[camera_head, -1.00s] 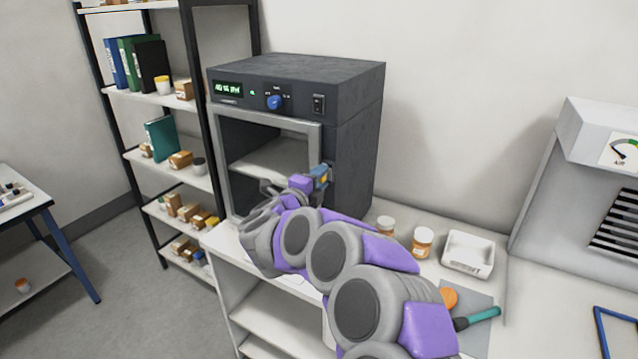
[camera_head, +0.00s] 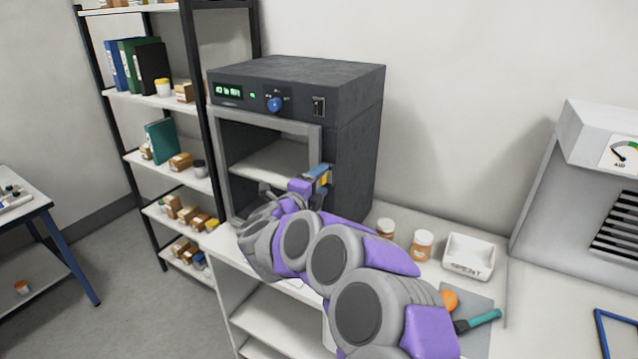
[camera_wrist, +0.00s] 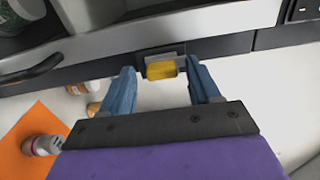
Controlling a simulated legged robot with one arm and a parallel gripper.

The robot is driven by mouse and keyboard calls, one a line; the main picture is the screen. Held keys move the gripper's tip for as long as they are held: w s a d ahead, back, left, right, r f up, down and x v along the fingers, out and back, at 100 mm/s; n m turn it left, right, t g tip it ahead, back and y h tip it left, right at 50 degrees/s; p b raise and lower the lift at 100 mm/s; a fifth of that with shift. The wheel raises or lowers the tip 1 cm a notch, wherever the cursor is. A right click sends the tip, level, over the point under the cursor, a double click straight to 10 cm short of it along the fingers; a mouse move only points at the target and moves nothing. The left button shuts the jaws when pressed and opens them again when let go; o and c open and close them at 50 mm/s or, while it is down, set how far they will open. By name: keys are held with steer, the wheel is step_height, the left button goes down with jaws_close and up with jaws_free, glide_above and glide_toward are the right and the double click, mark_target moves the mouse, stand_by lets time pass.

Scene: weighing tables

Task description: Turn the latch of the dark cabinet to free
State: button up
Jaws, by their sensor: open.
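The dark cabinet (camera_head: 356,140) stands on the white bench, with a glass-fronted door (camera_head: 217,150) in a grey frame. The yellow latch (camera_wrist: 161,71) is on a small grey plate at the cabinet's edge in the wrist view. My gripper (camera_wrist: 160,65) is open, with one blue finger on each side of the latch. A gap shows between the left finger and the latch; the right finger is very close, and I cannot tell whether it touches. In the head view my gripper (camera_head: 322,174) is at the right side of the door frame, and my arm hides the lower front.
Two orange jars (camera_head: 422,243) and a white bin (camera_head: 468,257) stand right of the cabinet. A teal-handled tool (camera_head: 482,320) lies nearer. A black shelf rack (camera_head: 206,130) stands close on the left. A grey hooded unit (camera_head: 560,170) is at the far right.

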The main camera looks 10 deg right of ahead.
steer(key=p+v, duration=0.3)
steer(key=v, duration=1.4)
steer(key=shift+w+a, duration=0.1)
